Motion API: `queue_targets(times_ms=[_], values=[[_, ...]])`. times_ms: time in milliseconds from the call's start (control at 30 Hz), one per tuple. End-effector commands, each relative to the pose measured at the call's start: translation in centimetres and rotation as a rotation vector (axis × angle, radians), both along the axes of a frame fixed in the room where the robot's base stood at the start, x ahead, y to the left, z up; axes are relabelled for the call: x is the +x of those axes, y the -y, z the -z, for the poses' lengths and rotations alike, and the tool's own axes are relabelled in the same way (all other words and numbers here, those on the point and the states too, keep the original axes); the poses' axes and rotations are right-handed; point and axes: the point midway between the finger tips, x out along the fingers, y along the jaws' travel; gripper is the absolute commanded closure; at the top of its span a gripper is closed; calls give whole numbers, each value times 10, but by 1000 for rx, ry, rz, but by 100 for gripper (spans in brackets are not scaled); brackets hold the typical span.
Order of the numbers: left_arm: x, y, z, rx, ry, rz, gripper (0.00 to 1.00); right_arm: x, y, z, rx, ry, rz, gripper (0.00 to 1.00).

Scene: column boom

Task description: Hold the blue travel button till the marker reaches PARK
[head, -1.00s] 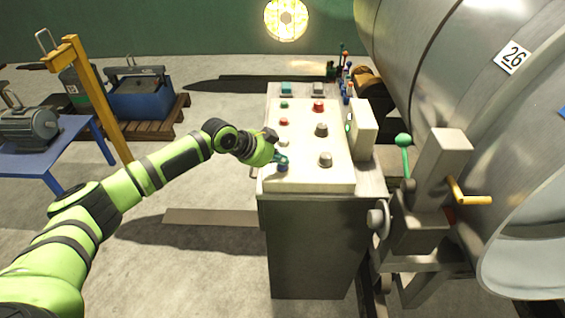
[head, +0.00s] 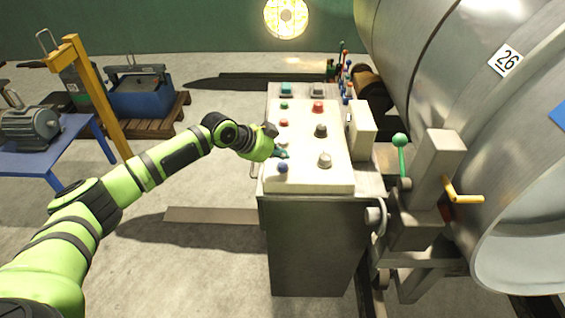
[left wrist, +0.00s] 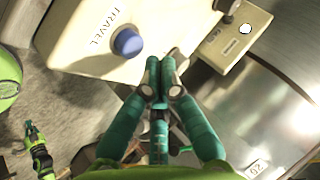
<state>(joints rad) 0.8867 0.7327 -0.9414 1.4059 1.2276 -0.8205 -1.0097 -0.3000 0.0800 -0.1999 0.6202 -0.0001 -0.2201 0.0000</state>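The blue travel button (head: 283,167) sits near the front left corner of the cream console top. In the left wrist view the blue button (left wrist: 127,42) stands out beside the TRAVEL lettering. My left gripper (head: 281,153) is just behind the button in the head view. Its teal fingers (left wrist: 160,63) are together and empty, right of the button in the wrist picture, with no contact seen. My right gripper (left wrist: 30,130) shows small at lower left in the wrist view; its finger state is unclear. No marker or PARK lettering is readable.
The console (head: 310,180) carries several other knobs and buttons. An upright cream box (head: 362,130) stands on its right side. The large metal drum (head: 435,60) and a stand with a green-knobbed lever (head: 400,141) are to the right.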

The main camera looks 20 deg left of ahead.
Motion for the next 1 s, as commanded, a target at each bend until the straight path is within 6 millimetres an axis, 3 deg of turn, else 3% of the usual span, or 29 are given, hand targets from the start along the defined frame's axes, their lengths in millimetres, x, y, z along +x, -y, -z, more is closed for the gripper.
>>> queue_targets(times_ms=[400,1000], values=[[0,0,-44,-1,0,0,100,0,0,-36,0,0,0,100],[0,0,-45,-1,0,1,100,0,0,-36,0,0,0,100]])
